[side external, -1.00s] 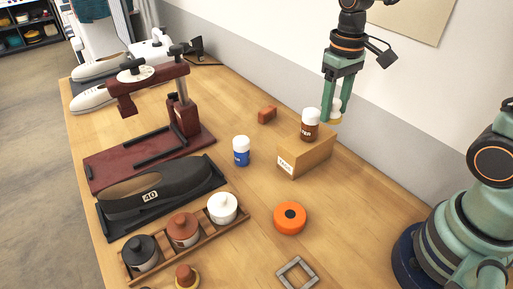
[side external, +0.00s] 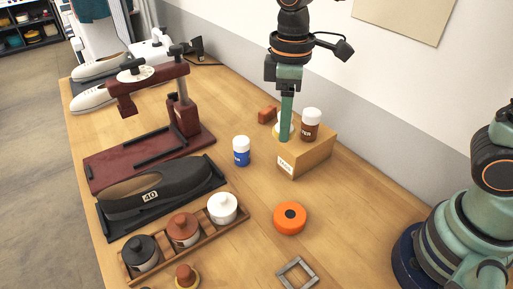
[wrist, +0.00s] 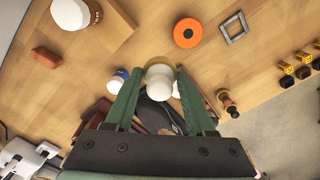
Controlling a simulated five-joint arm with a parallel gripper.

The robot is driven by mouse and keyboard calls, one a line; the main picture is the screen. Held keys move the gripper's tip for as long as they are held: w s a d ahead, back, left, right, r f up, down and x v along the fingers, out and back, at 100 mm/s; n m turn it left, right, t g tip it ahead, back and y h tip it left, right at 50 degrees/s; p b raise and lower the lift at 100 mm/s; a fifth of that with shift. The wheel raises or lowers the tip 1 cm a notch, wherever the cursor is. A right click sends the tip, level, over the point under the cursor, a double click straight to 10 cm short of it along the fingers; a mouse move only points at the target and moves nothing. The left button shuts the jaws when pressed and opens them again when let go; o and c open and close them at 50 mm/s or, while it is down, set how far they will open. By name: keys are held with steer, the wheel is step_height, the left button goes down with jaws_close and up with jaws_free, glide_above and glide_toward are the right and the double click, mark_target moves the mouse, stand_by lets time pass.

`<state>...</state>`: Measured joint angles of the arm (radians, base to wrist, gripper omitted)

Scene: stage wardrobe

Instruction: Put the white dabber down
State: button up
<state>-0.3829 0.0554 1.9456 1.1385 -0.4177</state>
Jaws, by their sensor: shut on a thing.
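My gripper (side external: 285,136) is shut on the white dabber (wrist: 160,82), which has a rounded white top and a pale yellowish base. In the wrist view the dabber sits between the two green fingertips (wrist: 157,72). In the side view a green finger hides most of the dabber, and only its pale edges (side external: 278,131) show.
A blue jar (side external: 241,152) stands left of the box and a reddish block (side external: 267,114) lies behind. An orange disc (side external: 290,218) and a grey square frame (side external: 297,273) lie in front. A wooden rack (side external: 203,236) holds several pots. Table is bare between box and disc.

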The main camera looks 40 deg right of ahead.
mark_target(262, 215)
steer(key=s+a+n, duration=0.2)
steer(key=a+n, duration=0.2)
steer(key=a, duration=0.2)
step_height(262, 215, down, 19)
steer(key=shift+w+a+f, duration=0.1)
steer(key=shift+w+a, duration=0.05)
steer(key=shift+f, duration=0.1)
steer(key=o, duration=1.3)
